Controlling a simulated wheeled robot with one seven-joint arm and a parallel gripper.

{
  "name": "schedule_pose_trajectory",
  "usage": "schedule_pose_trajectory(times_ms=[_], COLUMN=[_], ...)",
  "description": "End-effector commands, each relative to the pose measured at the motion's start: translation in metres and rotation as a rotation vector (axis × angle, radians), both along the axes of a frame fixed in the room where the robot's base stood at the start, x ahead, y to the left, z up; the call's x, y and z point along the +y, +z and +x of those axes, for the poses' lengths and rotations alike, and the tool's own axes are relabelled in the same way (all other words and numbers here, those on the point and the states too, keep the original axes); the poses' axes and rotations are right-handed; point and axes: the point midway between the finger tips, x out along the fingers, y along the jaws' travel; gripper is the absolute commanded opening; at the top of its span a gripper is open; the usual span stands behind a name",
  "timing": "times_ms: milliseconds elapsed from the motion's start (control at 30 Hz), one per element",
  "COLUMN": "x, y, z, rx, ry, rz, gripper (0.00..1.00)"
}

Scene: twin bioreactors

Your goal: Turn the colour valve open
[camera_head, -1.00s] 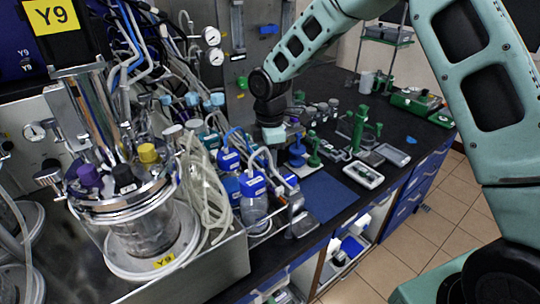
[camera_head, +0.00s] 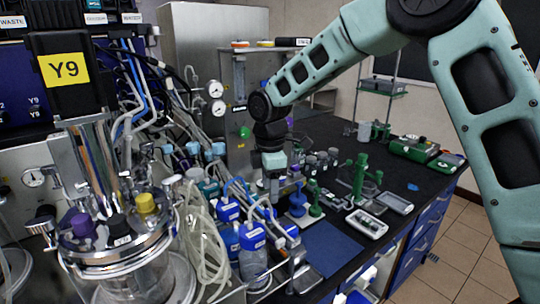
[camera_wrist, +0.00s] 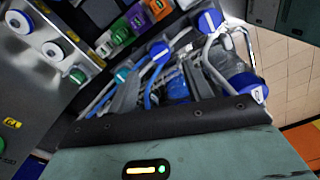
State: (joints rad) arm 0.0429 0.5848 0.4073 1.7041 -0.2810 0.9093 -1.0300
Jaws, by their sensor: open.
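A steel panel (camera_head: 236,155) at the back of the bench carries a round green knob (camera_head: 244,131) and a purple knob (camera_head: 290,122). I cannot tell which is the colour valve. In the head view my gripper (camera_head: 272,183) hangs over the bench, in front of the panel and apart from the green knob.
Blue-capped bottles (camera_head: 253,240) and tubing stand below and left of my gripper. A glass bioreactor vessel (camera_head: 135,270) marked Y9 is at the left. Green and blue stands (camera_head: 313,198) and trays (camera_head: 367,223) sit right on the black bench. Gauges (camera_head: 215,89) hang on the panel.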

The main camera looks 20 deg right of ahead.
Motion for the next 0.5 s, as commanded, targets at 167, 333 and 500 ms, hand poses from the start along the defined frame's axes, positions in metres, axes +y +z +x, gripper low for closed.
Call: schedule_pose_trajectory(times_ms=[167,333,500], x=[0.0,0.0,0.0], y=[0.042,0.078,0.101], z=[0.001,0.001,0.001], rx=[-0.006,-0.005,-0.004], ry=[-0.001,0.001,0.0], rz=[0.001,0.001,0.002], gripper=[0.5,0.5,0.5])
